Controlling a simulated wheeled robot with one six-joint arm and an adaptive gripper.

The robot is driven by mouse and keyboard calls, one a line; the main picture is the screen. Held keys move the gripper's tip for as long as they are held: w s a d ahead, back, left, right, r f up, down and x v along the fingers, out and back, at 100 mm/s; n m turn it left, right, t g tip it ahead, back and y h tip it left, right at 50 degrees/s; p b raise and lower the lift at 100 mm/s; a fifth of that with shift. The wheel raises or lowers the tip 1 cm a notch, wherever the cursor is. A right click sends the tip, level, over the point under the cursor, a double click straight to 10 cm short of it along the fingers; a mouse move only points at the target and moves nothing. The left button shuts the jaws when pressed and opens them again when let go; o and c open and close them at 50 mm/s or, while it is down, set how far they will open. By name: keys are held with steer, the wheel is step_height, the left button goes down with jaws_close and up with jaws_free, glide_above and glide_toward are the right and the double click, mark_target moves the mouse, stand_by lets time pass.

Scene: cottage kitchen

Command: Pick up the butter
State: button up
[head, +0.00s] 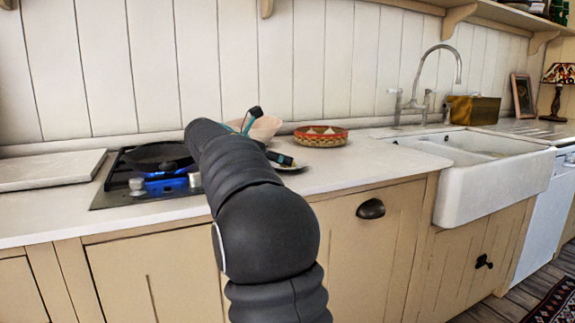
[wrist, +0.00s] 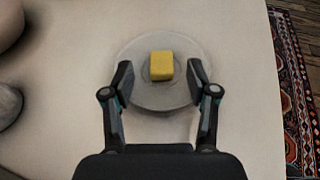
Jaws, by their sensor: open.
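In the wrist view the butter (wrist: 161,66) is a small yellow block lying on a round grey plate (wrist: 157,101). My gripper (wrist: 160,79) is open, with one finger on each side of the butter and a gap to both. Nothing is held. In the head view the gripper (head: 266,135) shows only in part at the end of my arm, over the counter. The plate's rim (head: 293,167) just shows there beside the gripper. The butter is hidden in the head view.
A red patterned basket (head: 321,137) stands just right of the gripper, and a pale bowl (head: 262,127) behind it. A hob with a dark pan (head: 158,156) is to the left. The white sink (head: 492,178) is at the right. The counter's front (head: 365,170) is clear.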

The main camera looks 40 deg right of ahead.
steer(key=shift+x, duration=1.5)
steer(key=shift+s, duration=0.1)
steer(key=c, duration=0.7)
steer(key=shift+c, duration=0.2)
steer(key=shift+r, duration=0.85)
step_height(320, 180, up, 3)
steer(key=shift+s+f, duration=0.1)
steer(key=shift+s, duration=0.1)
steer(key=s+d+r, duration=0.2)
steer(key=s+r, duration=0.4)
steer(key=s, duration=0.5)
steer(key=shift+d+r, duration=0.15)
steer(key=shift+r, duration=0.2)
